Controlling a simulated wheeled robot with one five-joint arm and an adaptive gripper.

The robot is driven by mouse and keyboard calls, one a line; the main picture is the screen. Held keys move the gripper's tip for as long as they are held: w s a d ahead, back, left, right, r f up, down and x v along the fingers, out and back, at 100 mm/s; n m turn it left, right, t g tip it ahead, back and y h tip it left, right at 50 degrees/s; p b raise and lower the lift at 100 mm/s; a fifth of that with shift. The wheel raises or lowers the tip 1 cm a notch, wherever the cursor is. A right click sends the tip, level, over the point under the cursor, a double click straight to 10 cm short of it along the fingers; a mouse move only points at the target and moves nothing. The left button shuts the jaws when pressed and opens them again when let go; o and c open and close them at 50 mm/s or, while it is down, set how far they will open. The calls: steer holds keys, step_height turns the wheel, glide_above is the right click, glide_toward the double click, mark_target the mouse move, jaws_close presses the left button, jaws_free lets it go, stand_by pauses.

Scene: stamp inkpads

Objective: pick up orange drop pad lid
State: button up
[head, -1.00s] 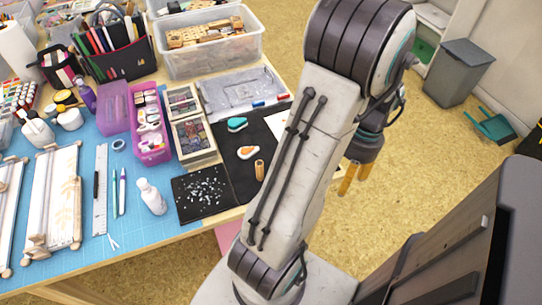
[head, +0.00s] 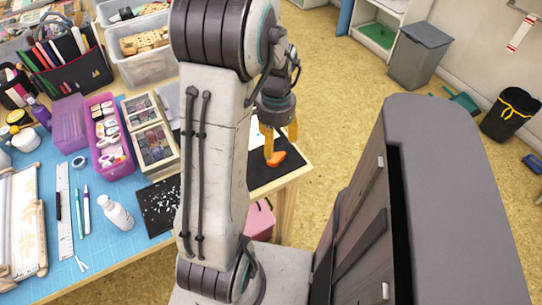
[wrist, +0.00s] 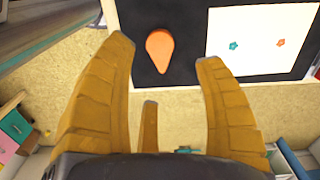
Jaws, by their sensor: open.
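The orange drop pad lid (head: 275,158) lies on the black mat near the table's right edge, partly covered by a finger in the head view. In the wrist view the drop-shaped orange lid (wrist: 159,50) lies flat on the black mat, its point towards me. My gripper (head: 279,138) is open and empty above the lid, fingers down. In the wrist view the fingers of my gripper (wrist: 166,55) stand apart, with the lid seen between and beyond their tips. They do not appear to touch it. My arm hides the drop pads seen earlier.
A white card (wrist: 260,42) with a teal and an orange print lies right of the lid in the wrist view. The table edge is close to the lid. Wooden stamp boxes (head: 150,135), a pink bin (head: 108,133) and a white bottle (head: 117,213) stand left of my arm.

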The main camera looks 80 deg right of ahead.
mark_target(276, 157)
steer(key=shift+d+m, duration=0.2)
steer(key=shift+m, duration=0.6)
steer(key=shift+f, duration=0.15)
steer(key=shift+s+a+f+b, duration=0.1)
steer(key=shift+f+b, duration=0.2)
steer(key=shift+f, duration=1.5)
steer(key=shift+s+f+b, duration=0.1)
steer(key=shift+f+b, duration=0.15)
steer(key=shift+f, duration=1.5)
steer(key=shift+c, duration=0.4)
steer(key=c, duration=0.6)
steer(key=shift+c, duration=0.2)
